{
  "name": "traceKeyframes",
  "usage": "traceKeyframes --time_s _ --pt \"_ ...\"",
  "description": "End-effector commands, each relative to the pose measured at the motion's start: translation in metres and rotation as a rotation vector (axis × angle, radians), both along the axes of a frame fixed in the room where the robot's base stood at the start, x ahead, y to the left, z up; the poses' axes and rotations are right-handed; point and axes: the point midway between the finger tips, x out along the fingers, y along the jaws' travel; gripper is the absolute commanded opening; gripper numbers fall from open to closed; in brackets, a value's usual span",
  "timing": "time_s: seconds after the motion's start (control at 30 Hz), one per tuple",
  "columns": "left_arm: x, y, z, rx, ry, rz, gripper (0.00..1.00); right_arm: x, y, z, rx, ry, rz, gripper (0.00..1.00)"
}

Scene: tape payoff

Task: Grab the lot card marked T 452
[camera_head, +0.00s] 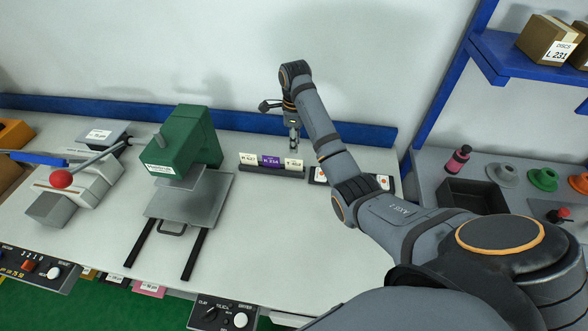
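A dark card rack (272,172) stands on the table behind the middle and holds three small lot cards. The left card (249,159) is cream, the middle card (270,162) is purple, and the right card (293,164) is cream. Their print is too small to read surely; the right one seems to begin with T. My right gripper (294,148) points down just above or behind the right card. Its fingers are small and partly merged, so I cannot tell whether they are open or touch the card. My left gripper is not in view.
A green press (185,142) with a grey plate (200,200) stands left of the rack. The table front is clear.

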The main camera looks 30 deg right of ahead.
Motion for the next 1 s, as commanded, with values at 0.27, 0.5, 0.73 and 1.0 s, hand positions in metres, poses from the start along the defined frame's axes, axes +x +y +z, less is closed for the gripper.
traceKeyframes --time_s 0.27,0.5,0.73,1.0 --pt "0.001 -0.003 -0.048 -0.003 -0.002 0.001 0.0 0.001 0.0 -0.048 0.0 0.0 0.0 0.29" --pt "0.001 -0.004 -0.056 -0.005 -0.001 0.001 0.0 0.002 0.0 -0.054 0.001 0.001 0.0 0.29" --pt "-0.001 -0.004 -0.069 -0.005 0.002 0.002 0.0 0.007 -0.001 -0.084 0.0 0.004 0.0 0.29" --pt "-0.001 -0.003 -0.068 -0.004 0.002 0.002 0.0 0.007 -0.001 -0.096 0.0 0.0 0.0 0.29"
